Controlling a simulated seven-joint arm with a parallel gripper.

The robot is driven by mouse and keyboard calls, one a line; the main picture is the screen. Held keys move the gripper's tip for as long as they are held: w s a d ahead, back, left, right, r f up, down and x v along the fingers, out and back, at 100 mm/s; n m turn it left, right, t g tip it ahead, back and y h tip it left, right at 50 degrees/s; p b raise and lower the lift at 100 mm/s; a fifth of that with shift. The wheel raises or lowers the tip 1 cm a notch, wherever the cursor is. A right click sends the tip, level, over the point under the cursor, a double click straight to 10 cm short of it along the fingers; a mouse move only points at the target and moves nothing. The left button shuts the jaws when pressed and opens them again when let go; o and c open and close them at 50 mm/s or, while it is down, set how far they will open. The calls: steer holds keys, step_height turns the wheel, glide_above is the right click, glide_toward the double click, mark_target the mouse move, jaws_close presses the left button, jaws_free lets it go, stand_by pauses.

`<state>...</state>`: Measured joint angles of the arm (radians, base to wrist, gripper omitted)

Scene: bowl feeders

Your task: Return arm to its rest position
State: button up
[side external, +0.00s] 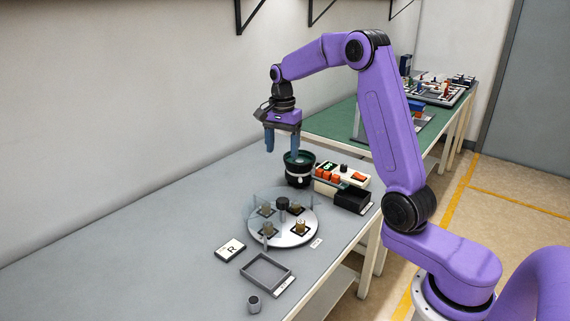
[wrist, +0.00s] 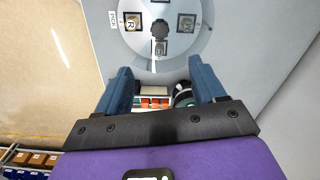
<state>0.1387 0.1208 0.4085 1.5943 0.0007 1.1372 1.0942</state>
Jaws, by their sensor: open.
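My gripper (side external: 282,139) is raised above the table beside the dark round bowl feeder (side external: 299,170). Its two blue fingers point down, stand apart and hold nothing. In the wrist view my gripper (wrist: 166,84) also shows open, with a gap between the blue fingers. The round grey turntable (side external: 279,241) lies in front of the feeder, with several square pads and brass-coloured parts on it. The turntable also shows at the top of the wrist view (wrist: 190,55). Nothing is seen touching the gripper.
A control box with orange buttons (side external: 341,179) and a black bin (side external: 352,198) stand right of the feeder. The left tabletop is clear.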

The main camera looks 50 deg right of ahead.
steer(key=s+a+n, duration=1.2)
steer(key=a+n, duration=0.1)
steer(key=a, duration=0.4)
steer(key=s+f+n, duration=0.2)
steer(key=s+n, duration=1.3)
steer(key=s, duration=0.8)
steer(key=shift+a, duration=0.15)
